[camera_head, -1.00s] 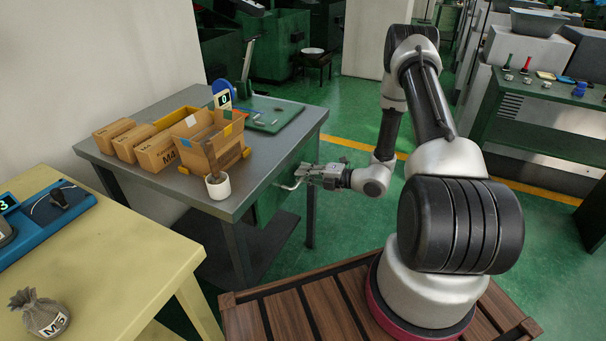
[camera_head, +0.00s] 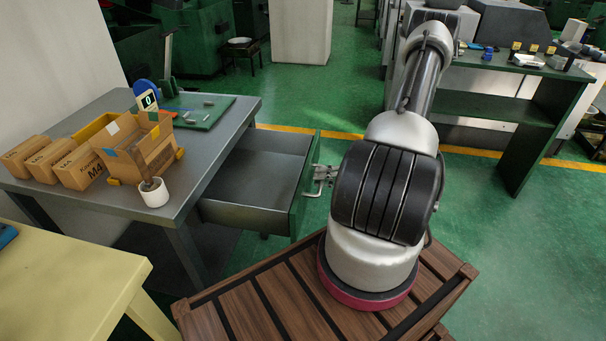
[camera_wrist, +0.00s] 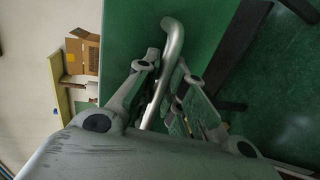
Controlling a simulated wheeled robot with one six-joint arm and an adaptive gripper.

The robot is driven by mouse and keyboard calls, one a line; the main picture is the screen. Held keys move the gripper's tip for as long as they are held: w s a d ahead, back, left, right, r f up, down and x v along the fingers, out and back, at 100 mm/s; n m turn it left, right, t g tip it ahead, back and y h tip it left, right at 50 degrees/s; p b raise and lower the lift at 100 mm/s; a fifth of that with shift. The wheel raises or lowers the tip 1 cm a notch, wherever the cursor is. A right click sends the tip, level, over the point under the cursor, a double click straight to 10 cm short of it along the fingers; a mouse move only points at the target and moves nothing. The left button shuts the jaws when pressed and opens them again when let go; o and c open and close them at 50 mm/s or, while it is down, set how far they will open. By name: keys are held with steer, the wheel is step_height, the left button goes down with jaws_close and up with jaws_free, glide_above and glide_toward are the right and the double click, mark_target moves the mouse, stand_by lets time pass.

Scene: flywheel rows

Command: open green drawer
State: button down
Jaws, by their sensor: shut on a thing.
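The green drawer (camera_head: 304,187) stands pulled out from under the grey table (camera_head: 228,125), and its inside looks empty. Its green front also fills the top middle of the wrist view (camera_wrist: 135,40). My gripper (camera_head: 322,178) is at the drawer's front, partly hidden behind my arm. In the wrist view my gripper (camera_wrist: 160,90) has its fingers on both sides of the bent metal handle (camera_wrist: 173,45) and is shut on it.
On the grey table are an open cardboard box (camera_head: 140,145), several closed boxes (camera_head: 82,166), a white cup (camera_head: 154,193) and a green board (camera_head: 205,108). A yellow table (camera_head: 70,280) stands at left front. Green floor is clear beyond the drawer.

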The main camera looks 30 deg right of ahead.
steer(key=shift+f+v, duration=0.2)
steer(key=shift+v, duration=0.8)
steer(key=c, duration=1.5)
jaws_free()
steer(key=v, duration=1.2)
steer(key=shift+f, duration=0.1)
